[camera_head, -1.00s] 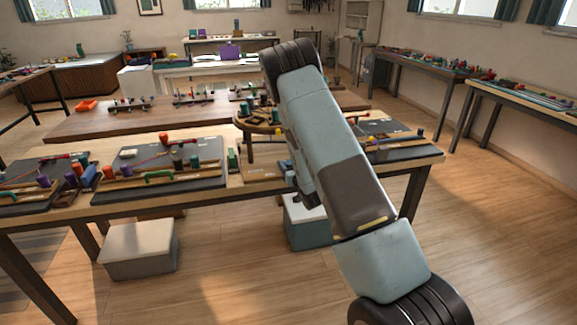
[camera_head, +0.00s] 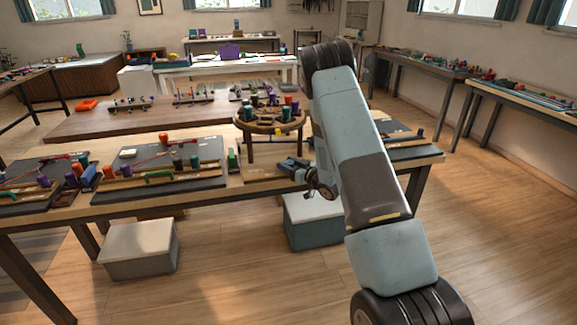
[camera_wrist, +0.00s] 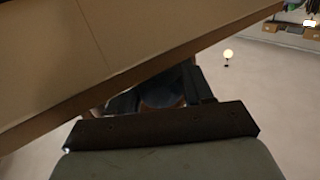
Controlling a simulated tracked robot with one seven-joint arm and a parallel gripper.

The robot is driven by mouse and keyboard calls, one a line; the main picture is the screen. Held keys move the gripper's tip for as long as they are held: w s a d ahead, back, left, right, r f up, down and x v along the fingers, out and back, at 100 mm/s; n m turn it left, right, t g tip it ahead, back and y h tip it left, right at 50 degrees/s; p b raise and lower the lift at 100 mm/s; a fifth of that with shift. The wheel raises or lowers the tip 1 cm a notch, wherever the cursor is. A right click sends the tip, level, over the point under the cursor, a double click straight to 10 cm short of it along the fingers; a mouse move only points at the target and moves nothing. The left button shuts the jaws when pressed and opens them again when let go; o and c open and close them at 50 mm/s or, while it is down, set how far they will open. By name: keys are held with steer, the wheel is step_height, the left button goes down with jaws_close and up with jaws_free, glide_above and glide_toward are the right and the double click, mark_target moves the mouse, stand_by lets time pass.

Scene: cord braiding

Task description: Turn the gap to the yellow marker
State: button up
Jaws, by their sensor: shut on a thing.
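The round wooden braiding stand (camera_head: 243,124) stands on legs near the middle of the near table in the head view. Several coloured bobbins sit around its top, and I cannot make out a gap among them. A small yellow marker (camera_head: 278,132) shows at its front rim. My gripper (camera_head: 287,163) is in front of and below the stand's top, at the table's front edge, apart from the rim. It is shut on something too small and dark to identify.
Black boards (camera_head: 205,178) with cords and bobbins lie left of the stand; another board (camera_head: 395,152) lies right, partly behind my arm. Boxes (camera_head: 138,258) stand below the table. A brown panel edge (camera_wrist: 130,80) crosses close in the wrist view. The floor at right is clear.

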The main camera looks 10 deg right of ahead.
steer(key=shift+d+n+g+y, duration=0.1)
steer(key=shift+n+g+y, duration=1.45)
steer(key=shift+y, duration=0.25)
steer(key=shift+g, duration=0.25)
steer(key=o, duration=1)
steer(key=shift+c, duration=0.2)
steer(key=v, duration=1.3)
steer(key=shift+d+f, duration=0.25)
steer(key=shift+d, duration=0.1)
steer(key=shift+s, duration=0.1)
